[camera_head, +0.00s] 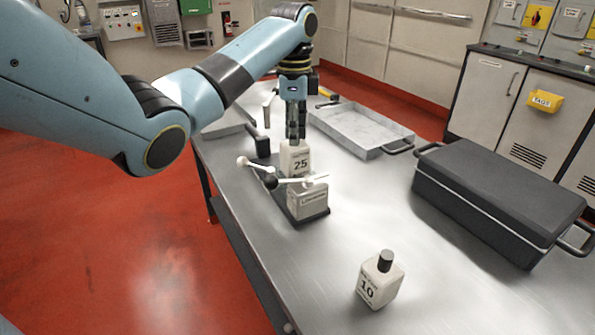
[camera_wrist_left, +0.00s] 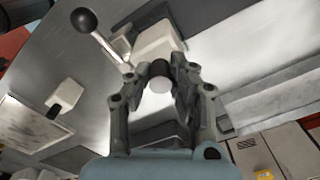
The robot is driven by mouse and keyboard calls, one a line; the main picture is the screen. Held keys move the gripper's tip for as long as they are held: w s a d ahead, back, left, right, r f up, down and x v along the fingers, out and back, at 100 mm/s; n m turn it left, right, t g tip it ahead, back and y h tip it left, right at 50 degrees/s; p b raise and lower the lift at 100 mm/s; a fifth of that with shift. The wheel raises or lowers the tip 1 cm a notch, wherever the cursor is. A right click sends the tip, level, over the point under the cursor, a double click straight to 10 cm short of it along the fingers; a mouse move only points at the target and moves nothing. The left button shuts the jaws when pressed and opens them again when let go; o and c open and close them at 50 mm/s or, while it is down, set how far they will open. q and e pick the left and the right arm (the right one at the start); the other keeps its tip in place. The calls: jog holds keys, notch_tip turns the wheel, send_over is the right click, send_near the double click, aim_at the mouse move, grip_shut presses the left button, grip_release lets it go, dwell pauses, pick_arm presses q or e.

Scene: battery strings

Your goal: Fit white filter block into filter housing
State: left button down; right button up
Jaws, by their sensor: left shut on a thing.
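The white block marked 25 (camera_head: 300,162) is upright at my left gripper (camera_head: 296,136), which is shut on its top. In the left wrist view the fingers (camera_wrist_left: 168,72) close around a dark knob. The filter housing (camera_head: 308,203) is a pale labelled box on a dark base, with white lever arms and a dark ball on top. Block 25 is directly behind or above it in the head view; its lower part is hidden by the levers, so I cannot tell whether it is inside. A second white block, marked 10 (camera_head: 379,281), stands apart near the front. My right gripper is not in view.
A shallow metal tray (camera_head: 346,146) lies behind the housing. A large dark case (camera_head: 487,200) occupies the right side of the metal table (camera_head: 345,238). Table surface is clear between the housing, block 10 and the case.

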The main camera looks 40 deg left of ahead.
aim_at(294, 157)
pick_arm(q)
notch_tip(294, 157, down, 2)
jog(key=shift+s+f, duration=0.15)
jog(key=shift+f, duration=2)
jog(key=shift+f, duration=0.1)
jog(key=c, duration=1.2)
grip_release()
notch_tip(294, 157, up, 12)
jog(key=shift+r+p, duration=0.2)
jog(key=shift+p, duration=0.2)
jog(key=shift+f, duration=0.1)
